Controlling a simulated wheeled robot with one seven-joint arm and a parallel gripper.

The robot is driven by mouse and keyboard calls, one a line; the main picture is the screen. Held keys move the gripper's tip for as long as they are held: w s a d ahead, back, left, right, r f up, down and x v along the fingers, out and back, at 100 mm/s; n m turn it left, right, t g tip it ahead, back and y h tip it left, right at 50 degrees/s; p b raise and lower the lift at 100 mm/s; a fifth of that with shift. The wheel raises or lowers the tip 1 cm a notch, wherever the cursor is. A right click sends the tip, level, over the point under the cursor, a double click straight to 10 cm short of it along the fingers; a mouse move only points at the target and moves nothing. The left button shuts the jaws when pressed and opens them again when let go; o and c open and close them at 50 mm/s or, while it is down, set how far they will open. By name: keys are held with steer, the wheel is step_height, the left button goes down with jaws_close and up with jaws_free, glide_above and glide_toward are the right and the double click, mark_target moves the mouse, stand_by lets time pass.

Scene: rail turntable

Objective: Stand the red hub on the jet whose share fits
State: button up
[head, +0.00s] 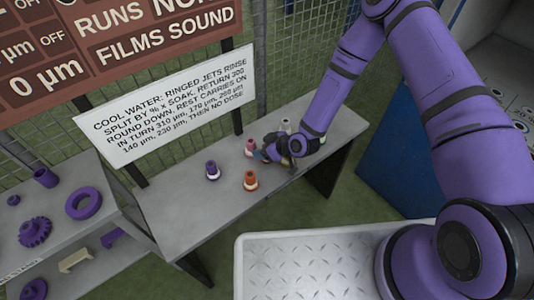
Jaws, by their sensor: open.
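Several small jets stand on a grey bench (185,225): a purple-topped one (212,170), an orange-red-topped one (251,180) with a pale base, a pink one (250,147) and a white one (285,125). I cannot tell whether the orange-red top is the red hub; no other clearly red hub shows. My gripper (263,153) is open, low over the bench beside the pink jet and behind the orange-red one. Its fingers are small and dark, and what lies between them is unclear. My wrist partly hides the bench around the white jet.
A white sign (170,100) about ringed jets, rinse split and µm values hangs behind the bench, below a brown board (110,45). Left shelves (95,210) hold purple parts, including a ring (84,203) and gear (35,232). The bench's front left is clear. A wire fence stands behind.

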jaws_close()
steer(key=shift+r, duration=0.1)
stand_by(0.3)
